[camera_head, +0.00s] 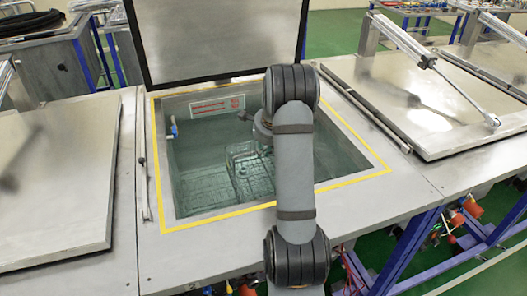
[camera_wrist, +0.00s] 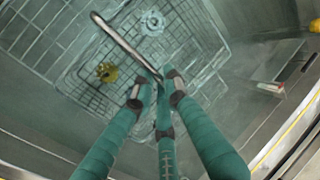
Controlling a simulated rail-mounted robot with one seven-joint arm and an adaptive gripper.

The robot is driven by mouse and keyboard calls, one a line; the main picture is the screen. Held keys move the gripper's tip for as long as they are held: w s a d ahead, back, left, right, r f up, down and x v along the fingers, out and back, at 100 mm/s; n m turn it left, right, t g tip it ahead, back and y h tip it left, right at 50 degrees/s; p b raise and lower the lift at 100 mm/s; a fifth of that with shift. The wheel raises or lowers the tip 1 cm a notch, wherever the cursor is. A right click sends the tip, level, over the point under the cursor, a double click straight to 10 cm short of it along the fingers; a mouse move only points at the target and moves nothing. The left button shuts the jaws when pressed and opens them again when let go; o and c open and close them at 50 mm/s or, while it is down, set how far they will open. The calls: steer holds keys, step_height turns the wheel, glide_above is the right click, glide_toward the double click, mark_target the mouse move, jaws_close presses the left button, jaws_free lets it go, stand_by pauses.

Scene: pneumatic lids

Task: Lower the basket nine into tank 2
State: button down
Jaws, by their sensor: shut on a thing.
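The wire basket (camera_head: 240,165) is inside the open tank (camera_head: 187,150) in the head view, low between its walls; my arm hides its right part. Whether it touches the tank floor, I cannot tell. In the wrist view, the basket (camera_wrist: 180,48) lies below my gripper (camera_wrist: 158,92), whose teal fingers are shut on its metal handle (camera_wrist: 118,38). A yellow-brown gear-like part (camera_wrist: 107,72) and a pale grey one (camera_wrist: 152,23) lie in the basket. The tank's lid (camera_head: 205,40) stands raised at the back.
A yellow line (camera_head: 153,150) frames the tank opening. Shut metal lids lie on the left (camera_head: 60,180) and on the right (camera_head: 430,100), the right one with a pneumatic cylinder (camera_head: 440,70). A red-and-white label (camera_head: 216,107) is on the back wall; a small blue valve (camera_head: 173,127) is at the left wall.

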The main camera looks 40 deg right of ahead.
steer(key=shift+f+b, duration=0.65)
steer(key=shift+s+a+f+b, duration=0.15)
steer(key=shift+s+f+b, duration=0.15)
steer(key=shift+f+b, duration=0.2)
stand_by(0.7)
steer(key=c, duration=2.2)
jaws_free()
steer(key=o, duration=0.3)
steer(key=shift+w+d+f, duration=0.15)
steer(key=shift+w+d, duration=0.05)
steer(key=shift+w, duration=0.05)
steer(key=shift+o, duration=1.1)
steer(key=shift+a+r, duration=0.1)
steer(key=shift+r, duration=0.1)
steer(key=w+r+p+v, duration=0.1)
steer(key=p+v, duration=0.4)
steer(key=v, duration=0.6)
steer(key=w+d+r+p+v, duration=0.1)
steer(key=w+p+v, duration=0.2)
steer(key=v, duration=0.9)
steer(key=shift+d+p, duration=0.3)
steer(key=shift+p, duration=0.7)
